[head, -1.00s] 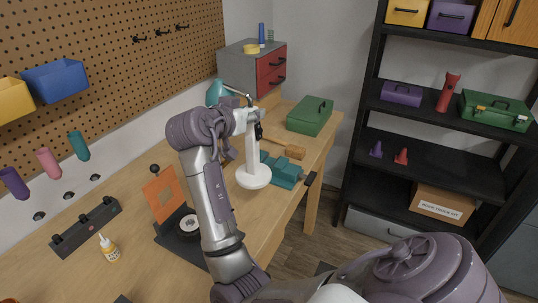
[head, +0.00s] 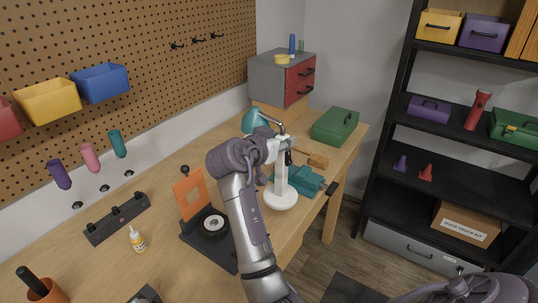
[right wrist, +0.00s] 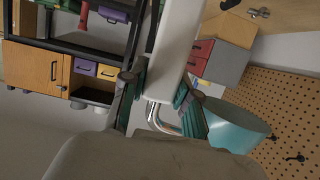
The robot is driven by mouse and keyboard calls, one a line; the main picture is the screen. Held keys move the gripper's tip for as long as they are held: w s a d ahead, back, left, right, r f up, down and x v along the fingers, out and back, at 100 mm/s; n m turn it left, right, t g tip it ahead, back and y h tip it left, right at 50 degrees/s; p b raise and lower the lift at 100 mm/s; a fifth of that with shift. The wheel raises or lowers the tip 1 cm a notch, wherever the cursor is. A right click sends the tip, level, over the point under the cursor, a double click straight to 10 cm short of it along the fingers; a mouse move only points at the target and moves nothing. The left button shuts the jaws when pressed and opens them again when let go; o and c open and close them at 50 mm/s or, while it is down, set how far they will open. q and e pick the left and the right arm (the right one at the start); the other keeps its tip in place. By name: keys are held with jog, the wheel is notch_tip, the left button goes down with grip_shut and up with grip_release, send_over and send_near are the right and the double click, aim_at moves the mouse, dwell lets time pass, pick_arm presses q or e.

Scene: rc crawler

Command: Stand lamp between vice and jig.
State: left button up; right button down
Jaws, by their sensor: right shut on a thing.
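The lamp has a white round base (head: 281,197), a white post and a teal shade (head: 254,121). My right gripper (head: 284,150) is shut on the upper post. In the right wrist view the fingers (right wrist: 160,95) stand on both sides of the white post (right wrist: 172,50), with the teal shade (right wrist: 237,122) beyond. The teal vice (head: 305,180) is just behind and right of the lamp base. What looks like the jig, an orange plate (head: 188,196) on a dark base, stands left of my arm. I cannot tell whether the lamp base touches the bench. My left gripper is out of view.
A tape roll (head: 214,226) lies on the dark base. A glue bottle (head: 137,240) and a black rack (head: 118,219) are farther left. A wooden mallet (head: 317,160) and a green toolbox (head: 335,125) are behind the vice. The bench's right edge is close to the lamp.

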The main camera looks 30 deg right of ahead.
jog(key=w+a+f+p, duration=0.1)
jog(key=w+f+p, duration=0.1)
jog(key=f, duration=0.4)
jog(key=shift+w+a, duration=0.35)
jog(key=shift+w, duration=0.4)
jog(key=shift+f, duration=0.1)
jog(key=shift+f, duration=0.15)
jog(key=c, duration=0.9)
grip_release()
jog(key=shift+o, duration=0.2)
